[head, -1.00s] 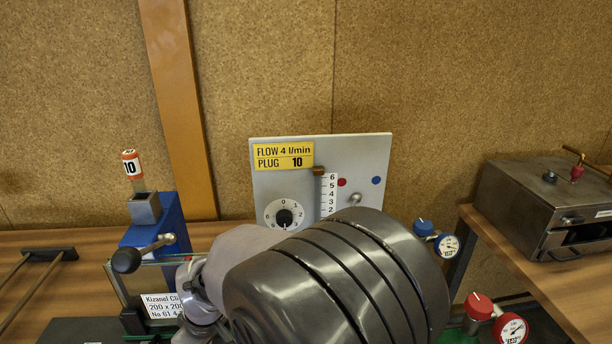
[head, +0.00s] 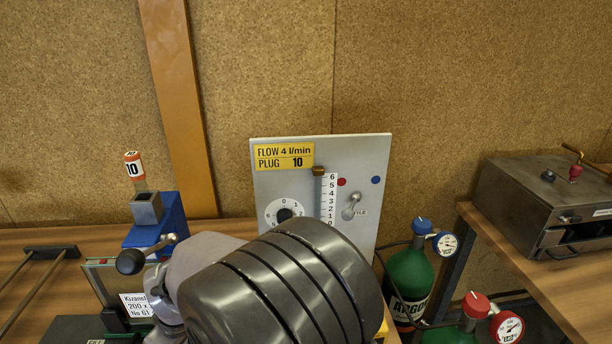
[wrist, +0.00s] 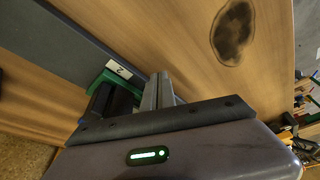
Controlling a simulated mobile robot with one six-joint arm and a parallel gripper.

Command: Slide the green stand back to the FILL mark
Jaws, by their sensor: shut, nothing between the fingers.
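In the wrist view a green piece (wrist: 103,79), which looks like the green stand, lies beside a long grey strip (wrist: 62,38) on the wooden top. A white label marked 2 (wrist: 119,70) is by its edge. My gripper (wrist: 158,84) is shut and empty, its fingers just right of the green piece; I cannot tell whether they touch it. A dark block beside the fingers partly covers the green piece. In the head view my arm hides my gripper and most of the bench front. I cannot make out the FILL mark.
A panel (head: 355,155) with dial and scale stands behind my arm. A blue block (head: 172,215) with a black-knobbed lever is left of it. A green argon cylinder (head: 411,270) and a red-capped valve (head: 476,304) are right. A metal box (head: 530,205) sits on the right bench.

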